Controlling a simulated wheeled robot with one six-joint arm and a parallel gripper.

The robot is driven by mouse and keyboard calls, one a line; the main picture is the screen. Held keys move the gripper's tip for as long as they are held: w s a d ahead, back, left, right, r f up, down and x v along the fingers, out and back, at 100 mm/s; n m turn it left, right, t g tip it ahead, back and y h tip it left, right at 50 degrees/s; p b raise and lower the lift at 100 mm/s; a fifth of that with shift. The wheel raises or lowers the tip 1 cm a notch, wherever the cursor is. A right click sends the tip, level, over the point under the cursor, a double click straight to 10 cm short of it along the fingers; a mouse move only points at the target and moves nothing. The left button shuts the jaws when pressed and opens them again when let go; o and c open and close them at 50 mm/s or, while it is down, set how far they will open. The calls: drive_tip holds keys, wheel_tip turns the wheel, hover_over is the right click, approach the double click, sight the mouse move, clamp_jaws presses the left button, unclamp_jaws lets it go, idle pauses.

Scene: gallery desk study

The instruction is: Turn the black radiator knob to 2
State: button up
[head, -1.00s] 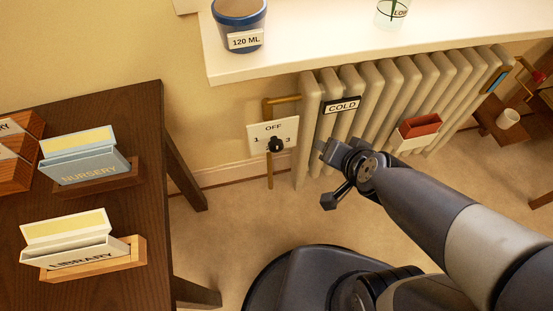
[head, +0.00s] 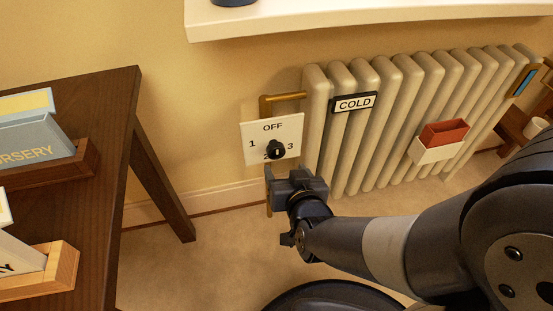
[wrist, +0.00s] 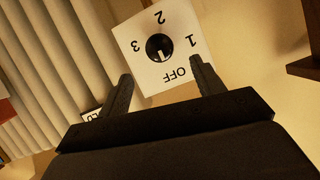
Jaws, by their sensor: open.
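The black radiator knob (head: 276,150) sits on a white dial plate (head: 250,130) marked OFF, 1, 2 and 3, left of the radiator. In the wrist view the knob (wrist: 158,45) shows a white mark that points toward OFF. My gripper (head: 290,180) is just below the plate in the head view, near the 2, which is partly hidden by the knob. In the wrist view my gripper (wrist: 161,70) is open and empty, its two fingers spread either side of the plate's lower part, with the knob beyond them and untouched.
The ribbed radiator (head: 375,125) with a COLD sign (head: 354,103) stands right of the dial. A brass pipe (head: 285,98) runs behind the plate. A white sill (head: 350,18) juts out above. A dark wooden table (head: 95,130) stands at the left.

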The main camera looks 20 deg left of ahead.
sight(277, 154)
drive_tip(key=b+x, duration=0.3)
drive_tip(key=x, duration=0.5)
drive_tip(key=shift+w+a+f, duration=0.15)
drive_tip(key=shift+w+f, duration=0.1)
drive_tip(key=shift+w, duration=0.05)
drive_tip(key=shift+x, duration=0.8)
drive_tip(key=shift+r, duration=0.15)
drive_tip(key=c, duration=1)
